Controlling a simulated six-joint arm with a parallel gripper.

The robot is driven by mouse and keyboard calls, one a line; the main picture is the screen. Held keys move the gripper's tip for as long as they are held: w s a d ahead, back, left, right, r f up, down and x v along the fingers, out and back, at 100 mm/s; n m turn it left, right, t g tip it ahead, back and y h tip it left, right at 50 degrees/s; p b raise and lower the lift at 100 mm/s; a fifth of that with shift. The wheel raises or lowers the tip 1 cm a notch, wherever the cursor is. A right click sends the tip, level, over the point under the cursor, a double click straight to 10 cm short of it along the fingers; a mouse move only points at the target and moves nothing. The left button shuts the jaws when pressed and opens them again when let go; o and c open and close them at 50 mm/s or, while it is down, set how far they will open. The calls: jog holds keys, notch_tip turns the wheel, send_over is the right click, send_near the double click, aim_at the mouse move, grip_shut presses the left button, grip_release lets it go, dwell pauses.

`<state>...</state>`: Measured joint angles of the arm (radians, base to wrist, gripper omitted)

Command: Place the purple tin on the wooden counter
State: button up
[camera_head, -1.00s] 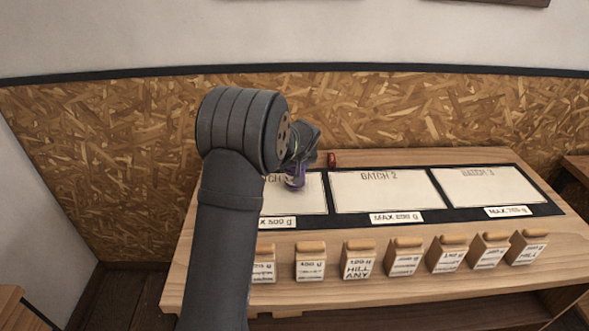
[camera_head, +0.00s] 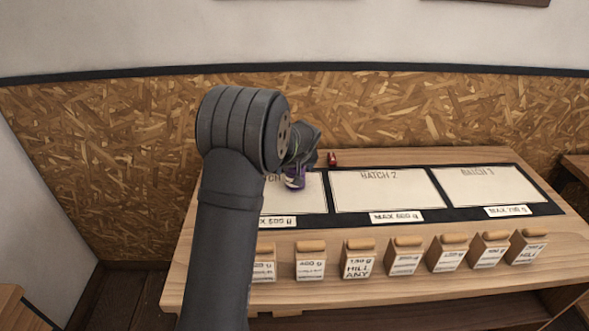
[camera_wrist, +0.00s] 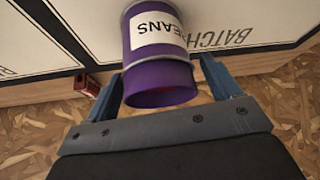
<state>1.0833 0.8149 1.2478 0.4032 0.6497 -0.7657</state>
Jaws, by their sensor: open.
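The purple tin (camera_wrist: 160,60) has a white label reading "BEANS", which appears upside down in the wrist view. In the head view the tin (camera_head: 296,183) shows small at the Batch panel nearest my arm, partly hidden by my wrist. My gripper (camera_wrist: 162,70) is open, with one blue finger on each side of the tin. I cannot tell whether the fingers touch it. The wooden counter (camera_head: 450,288) carries a dark board with pale batch panels; its bare wood shows along the front and back.
A small red object (camera_head: 333,158) lies on the counter's back strip, and it also shows beside the left finger (camera_wrist: 88,85). Several small labelled wood-topped containers (camera_head: 405,257) line the counter's front. The Batch 2 panel (camera_head: 378,192) is clear. A chipboard wall (camera_head: 430,110) stands behind.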

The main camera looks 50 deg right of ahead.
jog(key=v, duration=1.1)
jog(key=shift+r, duration=0.1)
jog(key=x, duration=1.2)
jog(key=shift+a+r, duration=0.1)
jog(key=shift+r, duration=1.2)
